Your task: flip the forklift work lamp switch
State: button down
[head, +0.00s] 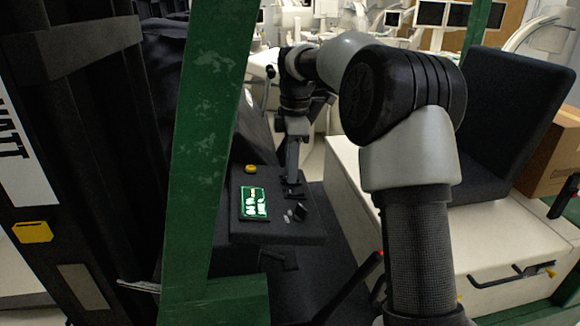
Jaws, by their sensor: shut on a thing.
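A dark control panel (240,233) sits in the forklift cab, seen in the head view. It carries a green and white label or display (254,203), a small yellow knob (251,169) and small dark and pale controls (300,212) to the right. My gripper (292,184) points down at the panel's far right part, just beyond these controls. Its fingers look shut at a small dark piece on the panel, apparently the work lamp switch. The fingers hide most of that piece, so its position cannot be told.
A green post (207,130) rises close in front, left of the panel. A black mast with a yellow fitting (33,232) stands at far left. Right are a pale body panel with a dark handle (510,274), a black seat (512,120) and a cardboard box (555,160).

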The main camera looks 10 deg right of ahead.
jog(key=shift+d+y+p, duration=0.35)
jog(key=shift+d+y, duration=0.1)
jog(key=shift+y, duration=0.55)
jog(key=shift+d+f+y, duration=0.1)
jog(key=shift+y, duration=0.7)
jog(key=c, duration=1.6)
grip_release()
jog(key=p+v, duration=0.2)
jog(key=v, duration=1.5)
jog(key=shift+r+p, duration=0.2)
jog(key=shift+p, duration=0.2)
